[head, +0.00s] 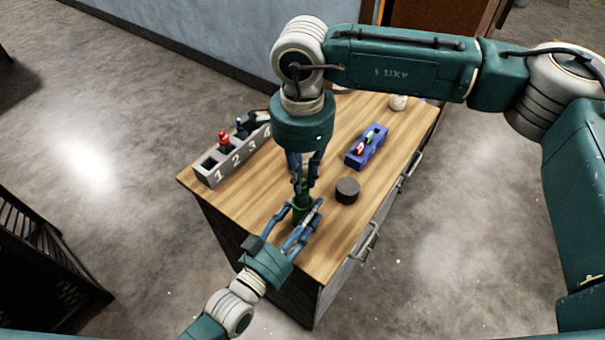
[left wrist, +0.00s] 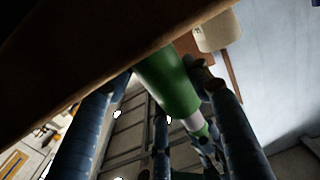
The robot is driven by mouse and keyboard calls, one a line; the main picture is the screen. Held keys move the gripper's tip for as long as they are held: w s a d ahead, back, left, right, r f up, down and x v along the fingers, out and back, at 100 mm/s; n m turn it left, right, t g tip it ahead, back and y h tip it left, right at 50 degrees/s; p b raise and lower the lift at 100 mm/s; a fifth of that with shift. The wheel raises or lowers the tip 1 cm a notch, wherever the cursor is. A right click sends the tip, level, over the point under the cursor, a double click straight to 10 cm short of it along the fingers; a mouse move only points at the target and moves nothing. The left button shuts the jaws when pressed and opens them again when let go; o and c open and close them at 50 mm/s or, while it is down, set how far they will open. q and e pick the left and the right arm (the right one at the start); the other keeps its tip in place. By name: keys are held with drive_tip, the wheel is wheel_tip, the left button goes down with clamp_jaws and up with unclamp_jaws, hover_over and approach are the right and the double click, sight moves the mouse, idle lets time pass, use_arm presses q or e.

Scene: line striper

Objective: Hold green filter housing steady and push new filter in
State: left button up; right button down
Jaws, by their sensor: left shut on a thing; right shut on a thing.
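The green filter housing (head: 299,207) stands on the wooden table near its front corner. My left gripper (head: 302,213) is shut on it from the lower left. In the left wrist view the housing (left wrist: 168,82) lies between the left fingers, beside the table edge. My right gripper (head: 304,184) points down directly above the housing and is shut on a small part, taken as the new filter. In the left wrist view a white band with a green end (left wrist: 198,127) lines up with the housing's end. How deep the filter sits is hidden by the fingers.
A grey numbered rack (head: 213,178) with red and blue-topped items stands at the left. A dark round puck (head: 347,190) is close right of the housing. A blue block (head: 355,159) with red and green pieces lies behind it. A white item (head: 398,102) stands at the back.

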sight(303, 191)
use_arm(q)
drive_tip(key=shift+r, duration=0.1)
use_arm(e)
drive_tip(key=shift+f, duration=2.7)
drive_tip(key=c, duration=1.3)
unclamp_jaws()
drive_tip(key=shift+r, duration=0.2)
drive_tip(key=shift+r, duration=3.4)
use_arm(q)
drive_tip(key=o, duration=1.6)
drive_tip(key=shift+c, duration=0.2)
